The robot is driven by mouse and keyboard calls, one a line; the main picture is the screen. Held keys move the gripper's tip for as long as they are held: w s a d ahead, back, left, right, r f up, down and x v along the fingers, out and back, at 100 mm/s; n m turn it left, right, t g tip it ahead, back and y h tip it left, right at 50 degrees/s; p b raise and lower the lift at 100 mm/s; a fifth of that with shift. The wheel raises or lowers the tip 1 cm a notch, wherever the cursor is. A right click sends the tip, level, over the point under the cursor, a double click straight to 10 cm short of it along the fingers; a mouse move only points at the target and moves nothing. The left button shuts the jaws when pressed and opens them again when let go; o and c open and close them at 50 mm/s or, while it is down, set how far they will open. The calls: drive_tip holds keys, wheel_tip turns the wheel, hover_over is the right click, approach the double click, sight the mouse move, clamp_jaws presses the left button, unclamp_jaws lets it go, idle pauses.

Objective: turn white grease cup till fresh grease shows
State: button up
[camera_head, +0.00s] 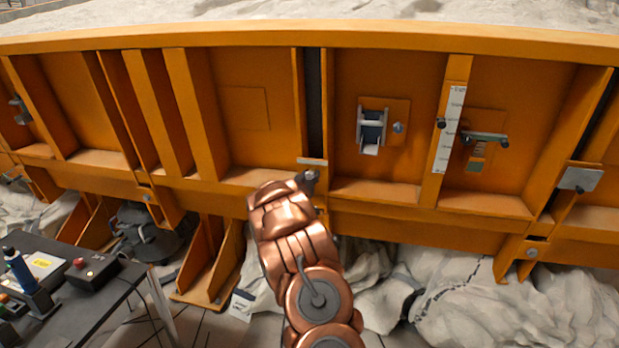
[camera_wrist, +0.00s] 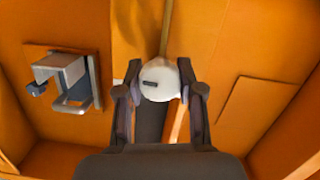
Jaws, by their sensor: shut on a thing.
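The white grease cup (camera_wrist: 158,82) is a round white cap with a short dark mark on its face, in the middle of the wrist view. My gripper (camera_wrist: 160,92) has a finger on each side of the cup and is shut on it. In the head view my gripper (camera_head: 309,180) is at the orange wall, just below a small pale plate (camera_head: 312,161). The cup cannot be made out there. A thin tan line (camera_wrist: 165,30) runs from the cup to the top of the wrist view. I cannot make out any grease around the cup.
A grey bracket (camera_wrist: 66,82) stands out from the wall left of my gripper in the wrist view. The orange wall (camera_head: 240,60) has ribs, a latch (camera_head: 371,130), a scale strip (camera_head: 449,130) and a handle (camera_head: 485,138). A dark bench (camera_head: 100,310) stands at lower left.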

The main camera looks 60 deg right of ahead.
drive_tip(key=shift+f+m+b, duration=0.1)
drive_tip(key=shift+m+b, duration=0.3)
drive_tip(key=shift+b, duration=0.7)
drive_tip(key=m+b, duration=0.1)
drive_tip(key=b, duration=0.3)
drive_tip(key=shift+s+f+t, duration=0.1)
drive_tip(key=shift+f+t, duration=0.1)
drive_tip(key=shift+t, duration=0.1)
drive_tip(key=m+b, duration=0.3)
drive_tip(key=b, duration=0.3)
drive_tip(key=shift+t, duration=0.4)
drive_tip(key=m+b, duration=0.2)
drive_tip(key=b, duration=0.2)
drive_tip(key=m+t+b, duration=0.1)
drive_tip(key=b, duration=0.3)
drive_tip(key=shift+s+d+r+m, duration=0.15)
drive_tip(key=shift+r+m, duration=0.05)
drive_tip(key=shift+m, duration=0.2)
drive_tip(key=shift+r+m+b, duration=0.2)
drive_tip(key=shift+m+b, duration=0.1)
drive_tip(key=shift+b, duration=0.1)
drive_tip(key=o, duration=0.9)
drive_tip(key=shift+o, duration=1.3)
drive_tip(key=shift+f, duration=0.1)
